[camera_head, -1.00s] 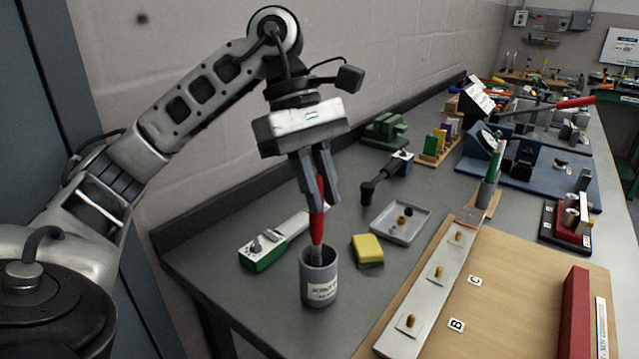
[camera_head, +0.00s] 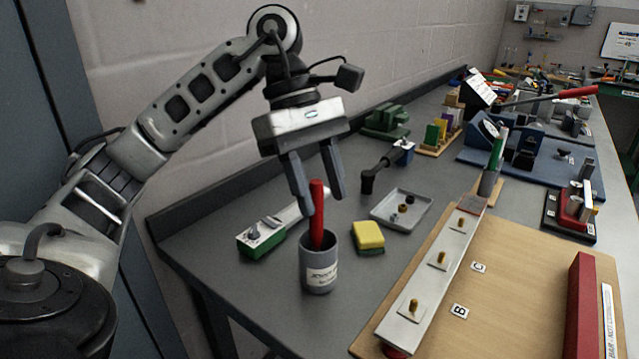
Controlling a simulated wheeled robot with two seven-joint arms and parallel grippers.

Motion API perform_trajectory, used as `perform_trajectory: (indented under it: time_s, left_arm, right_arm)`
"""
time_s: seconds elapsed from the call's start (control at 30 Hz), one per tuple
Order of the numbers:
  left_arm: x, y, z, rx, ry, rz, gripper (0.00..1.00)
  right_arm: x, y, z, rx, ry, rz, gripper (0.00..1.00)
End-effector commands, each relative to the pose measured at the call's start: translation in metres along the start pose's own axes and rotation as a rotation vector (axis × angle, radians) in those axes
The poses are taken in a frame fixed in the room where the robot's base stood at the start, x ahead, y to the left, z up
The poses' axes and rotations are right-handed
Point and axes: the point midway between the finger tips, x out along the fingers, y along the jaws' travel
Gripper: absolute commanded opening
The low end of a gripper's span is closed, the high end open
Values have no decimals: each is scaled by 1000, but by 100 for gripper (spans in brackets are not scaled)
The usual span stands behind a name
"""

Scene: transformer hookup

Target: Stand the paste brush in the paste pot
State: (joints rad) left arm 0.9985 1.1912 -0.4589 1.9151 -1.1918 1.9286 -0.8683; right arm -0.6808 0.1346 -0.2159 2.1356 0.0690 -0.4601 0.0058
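The grey paste pot (camera_head: 319,275) with a white label stands upright on the bench near its left end. The paste brush (camera_head: 317,215) stands in the pot, its red handle sticking up out of the rim and close to vertical. Its lower end is hidden inside the pot. My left gripper (camera_head: 325,204) is open, its two fingers apart on either side of the upper handle, and it does not appear to grip it. My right gripper is not in view.
A green-and-white tester (camera_head: 262,238) lies left of the pot, and a yellow-green sponge (camera_head: 368,237) lies right of it. A small tray (camera_head: 401,210) with small parts is behind. A wooden board (camera_head: 530,270) with a metal bar (camera_head: 432,270) fills the right front.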

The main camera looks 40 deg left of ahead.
Motion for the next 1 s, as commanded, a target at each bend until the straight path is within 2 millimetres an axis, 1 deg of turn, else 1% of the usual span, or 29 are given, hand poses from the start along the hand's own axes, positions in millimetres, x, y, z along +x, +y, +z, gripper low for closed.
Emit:
perform_trajectory:
  time_s: [0.23, 0.43, 0.63, 1.0]
  left_arm:
    - [-3, 0, 2, 0, 0, 0, 41]
    - [-15, 0, 7, 1, 0, 0, 41]
    - [-26, 0, 12, 1, -1, 1, 41]
    - [-47, 0, 21, 1, -1, 0, 41]
  right_arm:
    - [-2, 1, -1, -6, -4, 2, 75]
    - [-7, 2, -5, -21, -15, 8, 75]
    - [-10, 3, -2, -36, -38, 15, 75]
    - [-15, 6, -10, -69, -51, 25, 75]
